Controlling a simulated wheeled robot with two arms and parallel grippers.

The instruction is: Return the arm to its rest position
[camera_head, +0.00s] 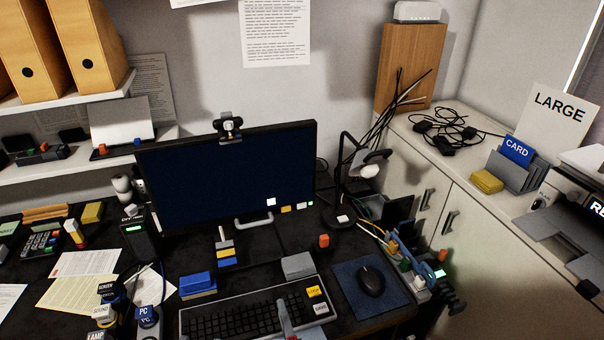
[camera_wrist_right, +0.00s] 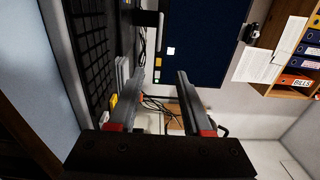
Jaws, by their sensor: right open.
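My right gripper (camera_head: 286,322) shows at the bottom of the head view, where one grey finger with a red part sits in front of the keyboard (camera_head: 225,316). In the right wrist view the right gripper (camera_wrist_right: 160,82) has its two fingers spread wide, with nothing held between them. The keyboard (camera_wrist_right: 92,50) shows at the left of that view, and the dark monitor (camera_wrist_right: 205,40) is beyond the fingers. My left gripper is in neither view.
The monitor (camera_head: 230,175) stands behind the keyboard. A mouse (camera_head: 371,281) lies on a blue pad to the right. A desk lamp (camera_head: 345,190) and a cable organizer (camera_head: 412,262) stand nearby. Labelled plugs (camera_head: 148,318) crowd the lower left. A cabinet runs along the right.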

